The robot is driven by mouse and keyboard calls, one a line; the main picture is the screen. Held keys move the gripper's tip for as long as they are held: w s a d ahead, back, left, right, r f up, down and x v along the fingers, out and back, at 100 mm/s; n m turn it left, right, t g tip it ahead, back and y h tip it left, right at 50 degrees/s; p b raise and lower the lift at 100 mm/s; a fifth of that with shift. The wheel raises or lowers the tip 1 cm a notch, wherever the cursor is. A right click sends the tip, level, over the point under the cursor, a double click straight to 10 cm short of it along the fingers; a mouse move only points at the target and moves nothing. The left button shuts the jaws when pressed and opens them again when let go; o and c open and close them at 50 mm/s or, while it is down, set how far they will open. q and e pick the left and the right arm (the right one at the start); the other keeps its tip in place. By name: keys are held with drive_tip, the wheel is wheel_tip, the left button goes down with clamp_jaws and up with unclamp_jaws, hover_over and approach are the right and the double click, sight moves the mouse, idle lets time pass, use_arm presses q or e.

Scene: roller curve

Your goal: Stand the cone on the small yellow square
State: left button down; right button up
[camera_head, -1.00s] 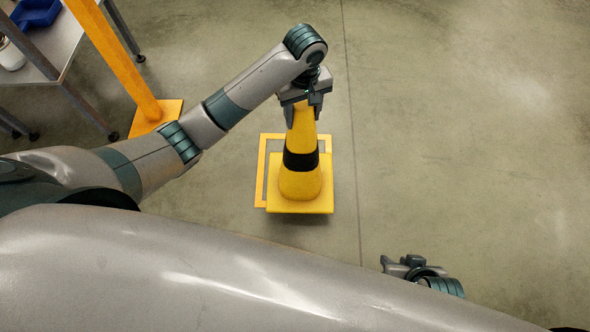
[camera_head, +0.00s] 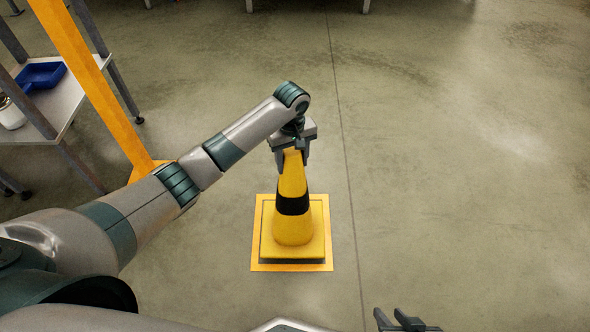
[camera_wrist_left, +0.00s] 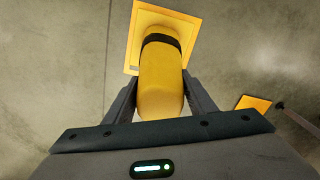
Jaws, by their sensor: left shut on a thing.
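The yellow cone (camera_head: 293,226) with a black band and square base stands upright in the head view. Its base lies inside the outline of the small yellow square (camera_head: 257,266) on the floor, whose border shows around it. A dark strip shows under the base's front edge; I cannot tell whether the base touches the floor. My left gripper (camera_head: 292,157) is shut on the cone's top. The left wrist view shows the cone (camera_wrist_left: 162,85) between its fingers and the square's border (camera_wrist_left: 132,50) beyond. My right gripper (camera_head: 402,320) is apart from the cone, at the bottom edge, its fingers apart and empty.
An orange post (camera_head: 95,85) stands at the left, beside a shelf (camera_head: 55,115) with a blue tray (camera_head: 41,75) and a white container (camera_head: 10,114). The concrete floor right of the cone is clear.

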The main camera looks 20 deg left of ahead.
use_arm(q)
drive_tip(key=shift+w+a+f, duration=0.25)
drive_tip(key=shift+w+f, duration=0.05)
drive_tip(key=shift+w, duration=0.3)
drive_tip(key=shift+w+a+f, duration=0.2)
drive_tip(key=shift+w+f, duration=0.05)
drive_tip(key=shift+w, duration=0.3)
use_arm(e)
drive_tip(key=shift+w+a+r, duration=0.15)
drive_tip(key=shift+w+a, duration=0.1)
drive_tip(key=shift+a, duration=0.25)
use_arm(q)
wheel_tip(320, 180, down, 4)
drive_tip(key=shift+b, duration=0.75)
use_arm(e)
drive_tip(key=shift+w+a+r+t+y, duration=0.3)
drive_tip(key=shift+a+t+y, duration=0.2)
drive_tip(key=shift+a+t, duration=0.1)
use_arm(q)
drive_tip(key=shift+f, duration=0.1)
drive_tip(key=c, duration=0.8)
unclamp_jaws()
drive_tip(key=shift+s+f, duration=0.1)
drive_tip(key=shift+s, duration=0.05)
drive_tip(key=shift+c, duration=0.2)
drive_tip(key=shift+o, duration=0.2)
use_arm(e)
drive_tip(key=shift+d+f, duration=0.1)
